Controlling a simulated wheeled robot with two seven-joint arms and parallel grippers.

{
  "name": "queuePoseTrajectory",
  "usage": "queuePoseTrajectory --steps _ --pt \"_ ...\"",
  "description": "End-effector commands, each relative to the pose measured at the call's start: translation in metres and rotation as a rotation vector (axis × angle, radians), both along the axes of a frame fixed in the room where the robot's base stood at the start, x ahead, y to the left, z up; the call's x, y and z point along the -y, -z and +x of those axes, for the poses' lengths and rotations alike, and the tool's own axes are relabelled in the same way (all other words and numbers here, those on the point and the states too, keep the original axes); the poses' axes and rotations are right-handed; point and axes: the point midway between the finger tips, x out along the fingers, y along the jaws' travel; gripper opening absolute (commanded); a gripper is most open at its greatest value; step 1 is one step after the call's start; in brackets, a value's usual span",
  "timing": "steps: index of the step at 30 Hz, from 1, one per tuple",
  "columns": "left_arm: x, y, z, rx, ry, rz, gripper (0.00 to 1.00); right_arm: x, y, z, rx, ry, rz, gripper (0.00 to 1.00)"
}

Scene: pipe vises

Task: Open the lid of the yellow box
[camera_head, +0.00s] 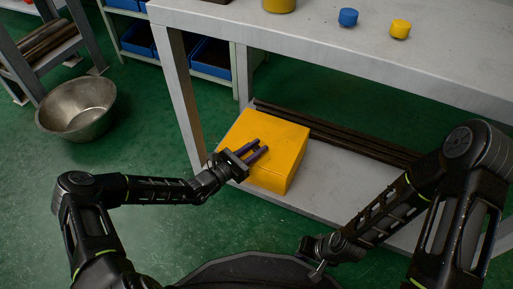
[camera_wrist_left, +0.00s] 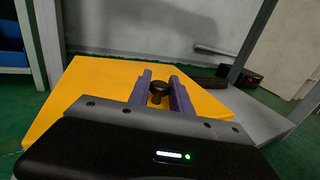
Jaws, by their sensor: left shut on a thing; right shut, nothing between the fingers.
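The yellow box (camera_head: 289,157) sits on the lower shelf of the workbench, and its lid looks shut. My left gripper (camera_head: 261,146) lies over the top of the lid with its purple fingers pointing toward the far right. In the left wrist view the fingers (camera_wrist_left: 160,76) stand on either side of a small dark knob (camera_wrist_left: 158,88) on the yellow lid (camera_wrist_left: 95,75), shut on it. The knob is hidden in the head view. My right gripper (camera_head: 318,271) is low at the bottom centre, away from the box, shut and empty.
The workbench top (camera_head: 300,30) overhangs behind the box, with a blue cap (camera_head: 348,17) and a yellow cap (camera_head: 400,28) on it. Dark pipes (camera_head: 340,132) lie on the lower shelf behind the box. A metal bowl (camera_head: 77,108) stands on the green floor at left.

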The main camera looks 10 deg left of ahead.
Motion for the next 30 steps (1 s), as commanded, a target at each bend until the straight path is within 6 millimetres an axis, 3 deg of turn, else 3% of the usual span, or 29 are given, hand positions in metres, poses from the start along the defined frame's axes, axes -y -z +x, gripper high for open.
queuePoseTrajectory --steps 24,30 --pt "-0.0001 0.0001 -0.0002 -0.001 0.0 0.001 0.0 0.0 -0.0002 0.0 0.0 0.0 0.0 0.0" --pt "0.0001 -0.0052 0.0002 -0.011 0.0 0.004 0.0 -0.0003 -0.008 -0.0009 -0.001 -0.001 -0.001 0.0"
